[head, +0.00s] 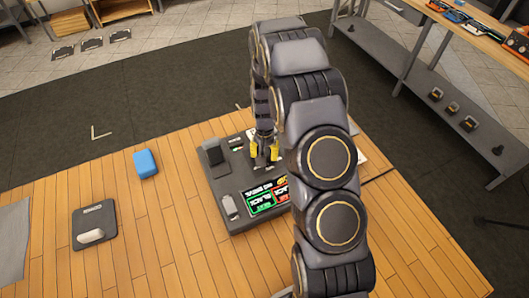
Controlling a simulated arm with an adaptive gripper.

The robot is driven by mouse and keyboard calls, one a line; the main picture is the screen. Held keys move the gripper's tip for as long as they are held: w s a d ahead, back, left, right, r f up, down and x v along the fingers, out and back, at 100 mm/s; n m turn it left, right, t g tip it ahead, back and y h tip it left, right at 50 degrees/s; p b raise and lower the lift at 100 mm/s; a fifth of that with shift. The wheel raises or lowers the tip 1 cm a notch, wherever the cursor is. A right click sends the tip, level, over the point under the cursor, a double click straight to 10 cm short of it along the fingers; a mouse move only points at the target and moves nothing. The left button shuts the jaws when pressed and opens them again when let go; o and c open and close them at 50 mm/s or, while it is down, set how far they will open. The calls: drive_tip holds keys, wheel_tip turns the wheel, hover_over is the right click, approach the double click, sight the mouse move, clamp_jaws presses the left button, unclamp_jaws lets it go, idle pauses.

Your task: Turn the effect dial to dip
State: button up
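My gripper (264,153) points down over the panel's upper middle, with two yellow fingertips apart. I cannot see clearly what is between or below the fingertips. The effect dial cannot be made out, and no "dip" mark is readable. My arm hides the panel's right part.
A grey lever or block (214,153) stands at the panel's upper left, and a light handle (229,207) at its lower left. A blue block (146,163) and a dark plate (94,228) with a pale handle lie to the left. A workbench (430,70) stands at the upper right.

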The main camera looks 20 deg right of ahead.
sight(265, 153)
idle(0.3)
drive_tip(key=o, duration=1.1)
wheel_tip(265, 153, up, 12)
drive_tip(key=shift+f, duration=0.1)
